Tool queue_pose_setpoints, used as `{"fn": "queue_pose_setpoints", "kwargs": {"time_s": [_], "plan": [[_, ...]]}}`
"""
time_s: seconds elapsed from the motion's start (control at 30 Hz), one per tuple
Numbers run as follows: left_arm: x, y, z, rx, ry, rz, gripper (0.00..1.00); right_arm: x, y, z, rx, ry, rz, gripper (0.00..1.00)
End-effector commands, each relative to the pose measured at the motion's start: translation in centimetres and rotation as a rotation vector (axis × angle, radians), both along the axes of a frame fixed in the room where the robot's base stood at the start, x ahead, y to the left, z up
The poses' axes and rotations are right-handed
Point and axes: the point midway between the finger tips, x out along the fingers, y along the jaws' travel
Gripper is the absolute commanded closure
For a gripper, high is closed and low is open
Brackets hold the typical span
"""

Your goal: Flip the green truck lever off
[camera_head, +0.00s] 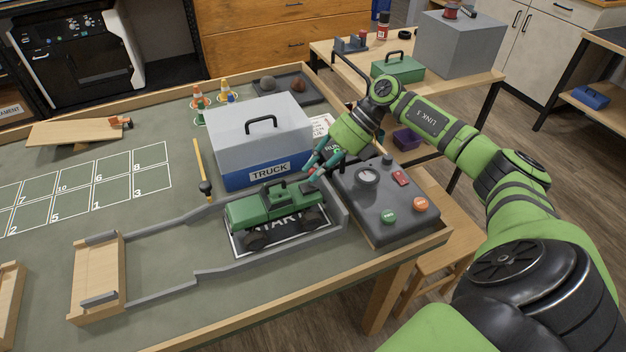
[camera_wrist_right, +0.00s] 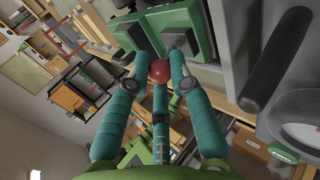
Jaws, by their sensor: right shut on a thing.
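The green truck (camera_head: 262,205) stands on the START pad inside a grey-walled track on the table. It also shows at the top of the right wrist view (camera_wrist_right: 180,22). My right gripper (camera_head: 318,168) is at the truck's right end, between the truck and the grey control box. In the right wrist view, the fingertips (camera_wrist_right: 159,68) are closed around a small red ball knob (camera_wrist_right: 159,72), which appears to be the truck lever's end. The fingers hide most of the lever, so I cannot tell its position. My left gripper is not in view.
The control box (camera_head: 385,225) with a gauge, red switch and green and orange buttons is close on the right. The grey track (camera_head: 175,271) runs left to a wooden ramp (camera_head: 98,278).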

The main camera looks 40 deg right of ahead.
Motion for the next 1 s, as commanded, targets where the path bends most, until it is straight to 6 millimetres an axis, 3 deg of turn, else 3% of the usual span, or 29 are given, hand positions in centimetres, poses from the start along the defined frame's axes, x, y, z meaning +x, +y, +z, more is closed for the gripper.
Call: {"fn": "queue_pose_setpoints", "kwargs": {"time_s": [0.03,0.3,0.93,0.97,1.0], "plan": [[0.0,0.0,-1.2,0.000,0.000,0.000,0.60,0.0,-0.2,-0.7,0.031,-0.009,-0.004,1.00],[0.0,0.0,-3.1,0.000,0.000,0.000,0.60,-0.1,-0.6,-0.7,0.155,-0.037,-0.001,1.00],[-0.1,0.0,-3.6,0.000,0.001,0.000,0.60,-0.2,-0.7,-0.4,0.201,-0.046,0.002,1.00],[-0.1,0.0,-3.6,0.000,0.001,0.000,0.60,-0.2,-0.7,-0.4,0.201,-0.046,0.002,0.70],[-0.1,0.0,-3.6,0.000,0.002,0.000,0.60,-0.2,-0.7,-0.4,0.201,-0.047,0.002,0.54]]}}
